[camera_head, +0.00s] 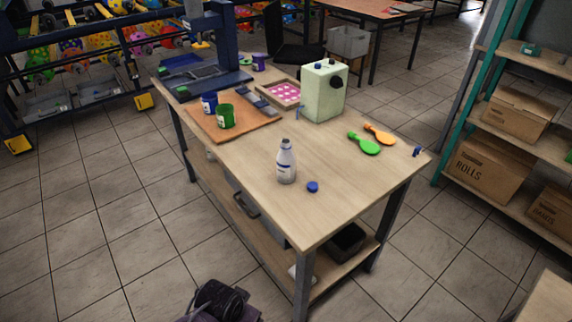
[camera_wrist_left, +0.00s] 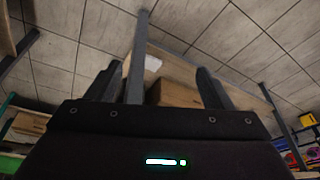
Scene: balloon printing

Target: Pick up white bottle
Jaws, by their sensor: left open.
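The white bottle (camera_head: 287,165) stands upright on the wooden table (camera_head: 340,190) near its front edge in the head view. It has a narrow dark-tipped neck and a label that is too small to read. A small blue cap (camera_head: 313,187) lies on the table just right of the bottle. In the left wrist view my left gripper (camera_wrist_left: 159,68) is open, with nothing between its fingers. It is away from the bottle, which that view does not show. My right gripper is not in view.
A pale green box-shaped device (camera_head: 324,92) and green (camera_head: 364,144) and orange (camera_head: 380,134) paddles stand or lie behind the bottle. The tabletop around the bottle is mostly clear. Shelves hold cardboard boxes (camera_head: 486,170) at right.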

